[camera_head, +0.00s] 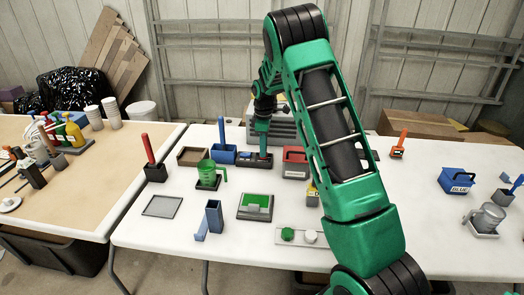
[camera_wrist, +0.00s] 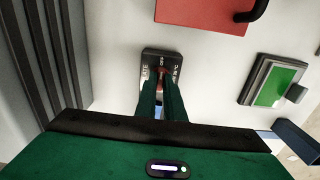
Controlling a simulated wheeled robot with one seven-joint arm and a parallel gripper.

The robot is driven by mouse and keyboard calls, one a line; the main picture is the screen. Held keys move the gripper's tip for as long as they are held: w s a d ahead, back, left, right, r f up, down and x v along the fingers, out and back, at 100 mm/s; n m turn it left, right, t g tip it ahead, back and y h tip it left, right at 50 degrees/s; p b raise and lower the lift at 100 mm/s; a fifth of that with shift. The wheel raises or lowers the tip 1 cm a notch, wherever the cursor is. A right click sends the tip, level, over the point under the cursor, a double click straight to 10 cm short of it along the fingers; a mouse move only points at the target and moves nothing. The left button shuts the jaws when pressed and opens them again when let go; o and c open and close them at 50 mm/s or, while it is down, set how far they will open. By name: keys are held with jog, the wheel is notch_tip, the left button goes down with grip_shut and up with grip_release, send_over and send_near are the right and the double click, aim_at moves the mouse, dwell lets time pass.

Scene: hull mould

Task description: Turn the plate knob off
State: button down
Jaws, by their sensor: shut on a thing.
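A small dark control box (camera_wrist: 150,56) with pale lettering, partly readable as "PLATE", is in the wrist view. A small reddish knob (camera_wrist: 161,70) shows on it between my fingertips; its setting cannot be read. My gripper (camera_wrist: 162,84) points down at the box, its two green fingers close together and shut on the knob. In the head view my gripper (camera_head: 262,151) is over the dark control box (camera_head: 247,159), in the middle of the white table. The fingers hide much of the knob and some of the lettering.
A grey ridged unit (camera_head: 287,124) stands behind the box. A red container (camera_head: 294,168) is close on its right. A blue container (camera_head: 223,155) and a green jug (camera_head: 206,172) are on its left. A green-topped device (camera_head: 254,204) sits in front.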

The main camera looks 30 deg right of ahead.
jog(key=shift+w+d+r, duration=0.1)
jog(key=shift+w, duration=0.05)
dwell(0.4)
jog(key=c, duration=1.9)
grip_release()
jog(key=shift+o, duration=0.2)
notch_tip(320, 180, up, 11)
jog(key=shift+f, duration=0.2)
